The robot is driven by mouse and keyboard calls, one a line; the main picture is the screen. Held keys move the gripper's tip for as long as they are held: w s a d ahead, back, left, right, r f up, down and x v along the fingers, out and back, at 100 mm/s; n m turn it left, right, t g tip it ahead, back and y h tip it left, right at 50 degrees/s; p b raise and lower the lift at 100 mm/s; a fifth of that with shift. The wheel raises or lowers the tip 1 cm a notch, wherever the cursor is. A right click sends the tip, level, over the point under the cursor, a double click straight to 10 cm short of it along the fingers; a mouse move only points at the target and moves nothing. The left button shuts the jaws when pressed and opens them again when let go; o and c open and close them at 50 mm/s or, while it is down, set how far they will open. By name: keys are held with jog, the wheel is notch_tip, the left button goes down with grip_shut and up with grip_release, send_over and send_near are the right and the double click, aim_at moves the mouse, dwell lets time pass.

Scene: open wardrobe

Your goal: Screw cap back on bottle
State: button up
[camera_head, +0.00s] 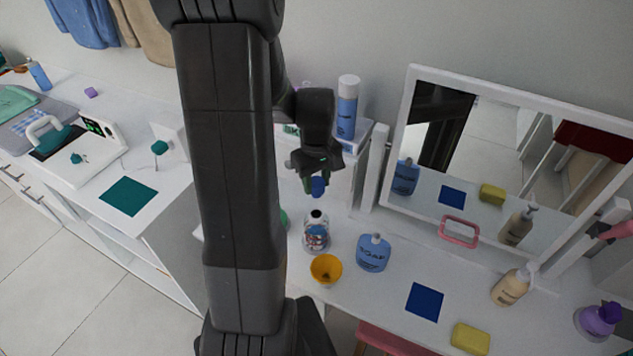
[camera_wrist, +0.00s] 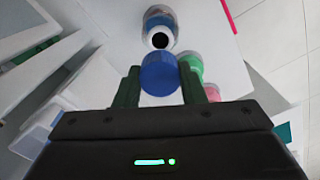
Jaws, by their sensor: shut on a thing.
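My gripper (camera_head: 311,185) is shut on a blue cap (camera_head: 319,188) and holds it above the counter. In the wrist view the cap (camera_wrist: 161,74) sits between the two green fingers of my gripper (camera_wrist: 160,88). A clear bottle with a red and blue label (camera_head: 316,236) stands upright on the white counter, its dark open mouth facing up. The cap is above the bottle and apart from it in the head view. In the wrist view the bottle's mouth (camera_wrist: 160,40) shows just beyond the cap.
A yellow cup (camera_head: 326,269) and a blue soap bottle (camera_head: 373,253) stand close to the open bottle. A framed mirror (camera_head: 470,195) rises behind. A blue square (camera_head: 424,302) and a yellow sponge (camera_head: 470,339) lie at the right. My arm hides part of the counter.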

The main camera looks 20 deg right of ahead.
aim_at(316, 196)
jog(key=shift+f, duration=0.1)
jog(key=shift+f+b, duration=2.45)
jog(key=shift+f, duration=0.4)
jog(key=shift+f+b, duration=1.4)
jog(key=shift+f, duration=0.1)
jog(key=o, duration=1.2)
jog(key=shift+c, duration=0.2)
notch_tip(316, 196, up, 14)
jog(key=shift+f+b, duration=0.1)
jog(key=shift+b, duration=0.2)
jog(key=shift+f, duration=0.1)
